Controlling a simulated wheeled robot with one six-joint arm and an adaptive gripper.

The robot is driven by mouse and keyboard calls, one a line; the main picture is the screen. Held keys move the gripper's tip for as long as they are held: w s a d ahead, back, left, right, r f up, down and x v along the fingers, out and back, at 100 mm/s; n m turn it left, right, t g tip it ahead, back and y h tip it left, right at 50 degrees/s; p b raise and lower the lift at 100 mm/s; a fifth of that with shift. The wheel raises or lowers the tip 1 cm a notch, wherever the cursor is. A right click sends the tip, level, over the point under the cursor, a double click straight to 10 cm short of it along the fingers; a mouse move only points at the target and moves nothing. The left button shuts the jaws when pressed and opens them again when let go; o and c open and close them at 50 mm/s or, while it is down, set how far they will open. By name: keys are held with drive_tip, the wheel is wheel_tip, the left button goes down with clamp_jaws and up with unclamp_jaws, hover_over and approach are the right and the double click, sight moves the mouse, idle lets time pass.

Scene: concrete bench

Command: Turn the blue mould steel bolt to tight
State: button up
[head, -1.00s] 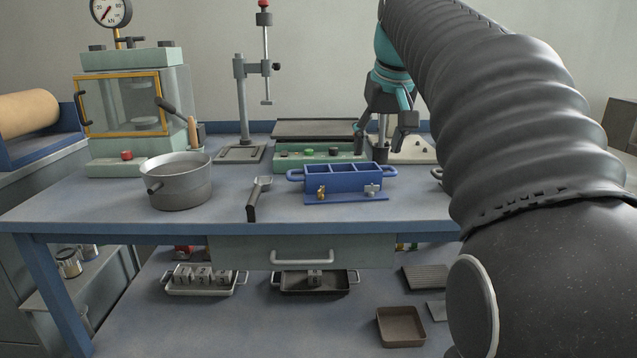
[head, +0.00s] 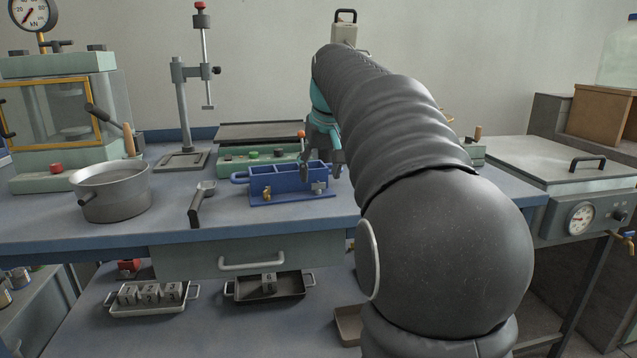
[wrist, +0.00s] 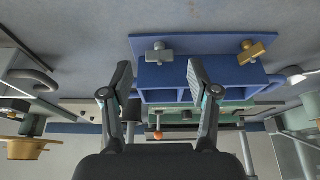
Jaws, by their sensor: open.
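The blue mould (head: 285,180) is a three-compartment trough with end handles on the bench; it shows upside down in the wrist view (wrist: 210,72). Its front flange carries a brass bolt (head: 267,193) on the left and a steel bolt (head: 318,187) on the right. In the wrist view the steel bolt (wrist: 158,53) lies beyond and between my fingertips, and the brass bolt (wrist: 250,51) is to the right. My gripper (head: 322,165) is open and empty at the mould's right end, apart from the steel bolt; its fingers also show in the wrist view (wrist: 158,78).
A metal pot (head: 112,192) and a grey scoop (head: 200,205) stand left of the mould. A green device (head: 250,155) sits close behind it, with a stand (head: 183,110) at back left. Bench surface in front of the mould is clear.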

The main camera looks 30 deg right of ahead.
sight(318, 188)
drive_tip(key=shift+x, duration=1.3)
drive_tip(key=shift+c, duration=0.2)
clamp_jaws()
drive_tip(key=shift+a+r+m+p, duration=0.15)
drive_tip(key=shift+m+p, duration=0.2)
drive_tip(key=shift+m, duration=0.25)
drive_tip(key=shift+m+h+p, duration=0.4)
drive_tip(key=shift+m+h, duration=0.1)
drive_tip(key=shift+m, duration=0.3)
drive_tip(key=shift+o, duration=0.2)
unclamp_jaws()
